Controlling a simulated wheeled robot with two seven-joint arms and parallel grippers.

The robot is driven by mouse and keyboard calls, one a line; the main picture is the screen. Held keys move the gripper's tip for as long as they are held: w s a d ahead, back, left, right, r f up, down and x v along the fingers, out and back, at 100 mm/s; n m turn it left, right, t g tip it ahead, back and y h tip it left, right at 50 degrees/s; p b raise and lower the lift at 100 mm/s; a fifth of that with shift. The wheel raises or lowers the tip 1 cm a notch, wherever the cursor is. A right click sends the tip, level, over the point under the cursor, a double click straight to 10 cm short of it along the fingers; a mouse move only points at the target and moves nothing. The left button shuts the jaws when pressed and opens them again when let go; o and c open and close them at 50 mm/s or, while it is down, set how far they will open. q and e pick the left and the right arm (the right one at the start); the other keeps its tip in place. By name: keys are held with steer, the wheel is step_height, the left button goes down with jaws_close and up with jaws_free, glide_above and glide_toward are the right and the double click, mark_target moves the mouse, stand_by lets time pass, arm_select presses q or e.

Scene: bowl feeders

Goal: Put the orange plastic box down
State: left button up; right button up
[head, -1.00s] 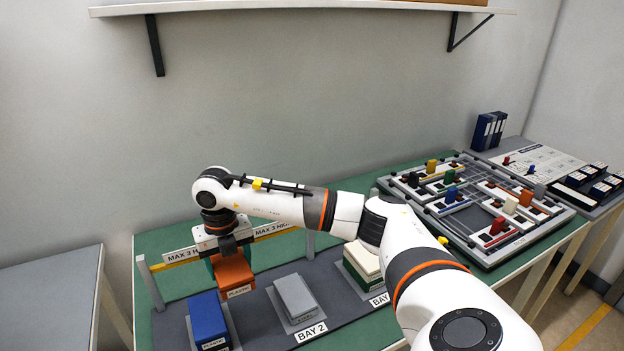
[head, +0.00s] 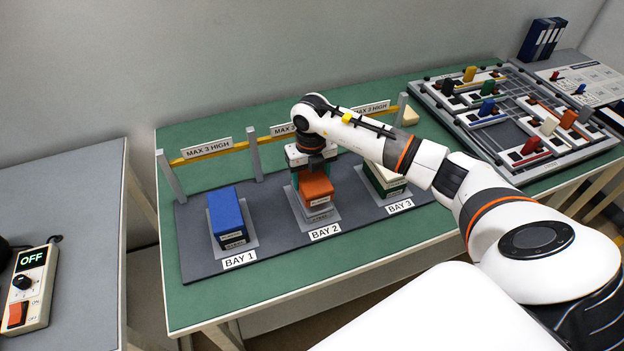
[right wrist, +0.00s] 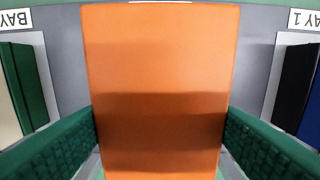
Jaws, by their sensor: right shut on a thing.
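The orange plastic box (head: 316,188) is between the fingers of my right gripper (head: 312,168), over Bay 2. It looks roughly level, directly above a grey box (head: 322,215) that is mostly hidden; I cannot tell whether the two touch. In the right wrist view the orange box (right wrist: 158,70) fills the middle, with green finger pads pressed against both sides. The Bay 2 sign (head: 325,232) is on the near edge of the dark grey mat (head: 285,237). My left gripper is not in view.
A blue box (head: 226,212) stands in Bay 1, left of the gripper. Cream and green boxes (head: 383,183) are stacked in Bay 3, close on the right. A yellow rail with height signs (head: 206,149) runs behind the bays. A sorting board (head: 515,120) lies far right.

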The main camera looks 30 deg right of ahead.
mark_target(311, 175)
step_height(311, 175, down, 2)
steer(key=shift+f, duration=0.45)
steer(key=o, duration=1.2)
steer(key=shift+c, duration=0.2)
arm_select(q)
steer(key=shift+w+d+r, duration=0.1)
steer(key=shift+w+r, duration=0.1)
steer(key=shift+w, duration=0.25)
arm_select(e)
steer(key=shift+r, duration=0.45)
arm_select(q)
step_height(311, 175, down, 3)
steer(key=b, duration=0.2)
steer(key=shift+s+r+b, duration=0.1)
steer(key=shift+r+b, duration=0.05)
steer(key=shift+b, duration=0.15)
arm_select(e)
step_height(311, 175, up, 12)
steer(key=shift+f, duration=0.25)
